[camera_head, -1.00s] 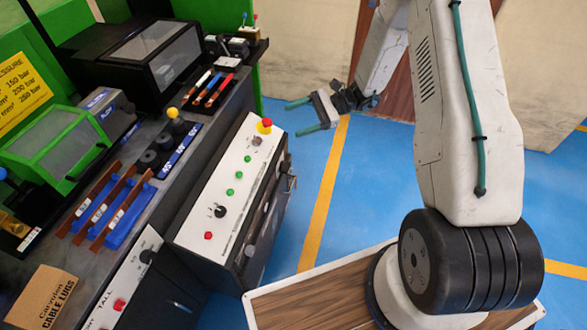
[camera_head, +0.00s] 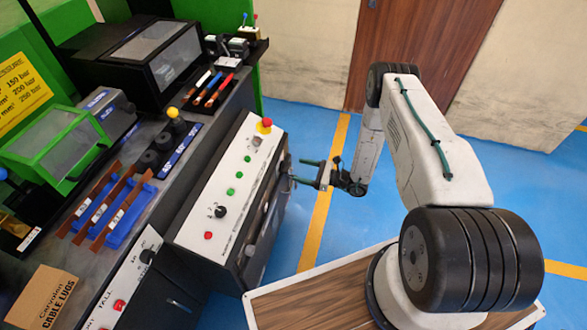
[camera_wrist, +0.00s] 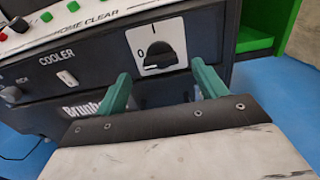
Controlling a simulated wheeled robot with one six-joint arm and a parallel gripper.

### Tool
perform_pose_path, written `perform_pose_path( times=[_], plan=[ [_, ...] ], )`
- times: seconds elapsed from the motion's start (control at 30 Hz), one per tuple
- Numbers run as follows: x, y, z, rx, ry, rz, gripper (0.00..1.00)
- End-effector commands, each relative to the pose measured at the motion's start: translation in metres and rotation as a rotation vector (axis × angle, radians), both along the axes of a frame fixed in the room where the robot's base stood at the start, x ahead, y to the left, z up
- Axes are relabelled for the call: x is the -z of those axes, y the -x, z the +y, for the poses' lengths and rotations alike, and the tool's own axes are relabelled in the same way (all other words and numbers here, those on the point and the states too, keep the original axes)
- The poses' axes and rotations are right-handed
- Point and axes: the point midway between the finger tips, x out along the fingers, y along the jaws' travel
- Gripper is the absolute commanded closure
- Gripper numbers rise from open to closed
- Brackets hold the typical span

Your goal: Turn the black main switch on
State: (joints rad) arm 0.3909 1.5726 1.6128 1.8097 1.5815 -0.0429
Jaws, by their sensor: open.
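The black main switch (camera_wrist: 159,56) is a knob on a white plate marked 0 at left and I at top, on the dark front of the control cabinet, in the wrist view. Its grip bar looks roughly crosswise; I cannot tell its exact setting. My gripper (camera_wrist: 161,76) is open, with the teal fingers pointing at the cabinet and the switch showing between the tips. No contact is visible. In the head view my gripper (camera_head: 298,171) is just right of the cabinet front, which is seen steeply, so the switch cannot be made out there.
The cabinet's white top panel (camera_head: 226,187) carries a red and yellow emergency button (camera_head: 264,126), green buttons and a black selector (camera_head: 220,212). A small COOLER switch (camera_wrist: 66,78) sits left of the main switch. Blue floor right of the cabinet is open.

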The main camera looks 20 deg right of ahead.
Motion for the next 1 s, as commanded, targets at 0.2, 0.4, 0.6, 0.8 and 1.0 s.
perform_pose_path(
  times=[0.2,0.4,0.6,0.8,1.0],
  plan=[
    [0.0,-0.018,0.026,-0.003,0.0,0.0,0.29],
    [0.0,-0.023,0.034,-0.002,0.0,0.0,0.29],
    [0.0,-0.023,0.033,-0.002,0.0,0.0,0.29],
    [0.0,-0.023,0.033,-0.002,0.0,0.0,0.74],
    [0.0,-0.023,0.032,-0.002,-0.005,0.007,0.74]
  ],
)
